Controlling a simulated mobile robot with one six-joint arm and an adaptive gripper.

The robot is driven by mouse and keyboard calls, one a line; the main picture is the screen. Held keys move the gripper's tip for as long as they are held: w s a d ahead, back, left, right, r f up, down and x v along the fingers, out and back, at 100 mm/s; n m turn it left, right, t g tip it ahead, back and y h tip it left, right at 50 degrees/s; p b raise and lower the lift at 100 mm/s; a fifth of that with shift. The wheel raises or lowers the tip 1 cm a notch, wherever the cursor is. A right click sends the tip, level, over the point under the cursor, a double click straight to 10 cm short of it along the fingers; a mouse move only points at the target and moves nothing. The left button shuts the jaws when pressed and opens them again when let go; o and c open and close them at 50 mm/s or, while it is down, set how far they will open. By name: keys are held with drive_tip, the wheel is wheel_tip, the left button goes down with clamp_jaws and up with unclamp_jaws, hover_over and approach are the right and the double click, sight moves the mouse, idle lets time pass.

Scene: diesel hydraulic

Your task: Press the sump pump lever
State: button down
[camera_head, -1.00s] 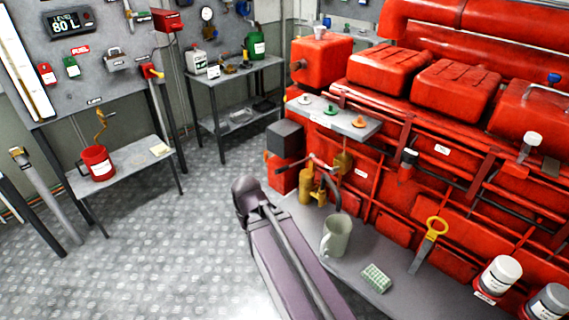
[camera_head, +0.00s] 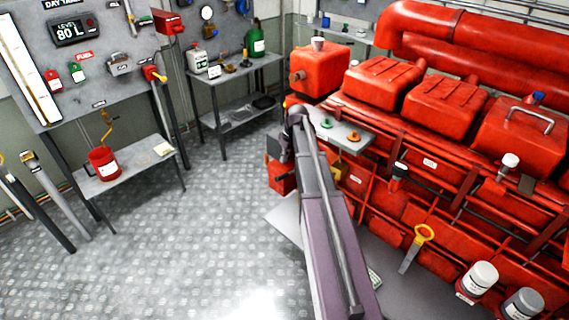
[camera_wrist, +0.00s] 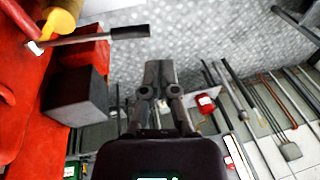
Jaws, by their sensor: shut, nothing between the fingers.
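In the wrist view, what looks like the sump pump lever (camera_wrist: 100,36) is a thin grey metal bar with a dark grip at its right end. It sticks out to the right from beside a brass-yellow cylinder (camera_wrist: 60,22) on the red engine side. My gripper (camera_wrist: 159,68) is shut and empty, its fingertips below and right of the grip in the picture and apart from it. In the head view my arm covers the pump and lever, and I cannot make out my gripper there.
A dark grey box on a red block (camera_wrist: 75,95) sits close left of my gripper. The red engine (camera_head: 450,165) fills the right side, with a small grey shelf (camera_head: 368,139) beside my arm. A side bench with a red can (camera_head: 103,163) stands left. The floor between is clear.

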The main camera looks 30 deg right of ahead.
sight(283, 175)
drive_tip(key=w+d+r+p, duration=0.1)
drive_tip(key=w+d+r, duration=0.1)
drive_tip(key=d, duration=0.3)
drive_tip(key=shift+w+d+r+n, duration=0.15)
drive_tip(key=shift+w+d+n, duration=0.15)
drive_tip(key=shift+w, duration=0.1)
drive_tip(key=b+x, duration=1.3)
drive_tip(key=x, duration=0.1)
drive_tip(key=shift+w+a+r, duration=0.1)
drive_tip(key=shift+w+a, duration=0.05)
drive_tip(key=shift+a, duration=0.15)
idle(0.6)
drive_tip(key=shift+d, duration=0.1)
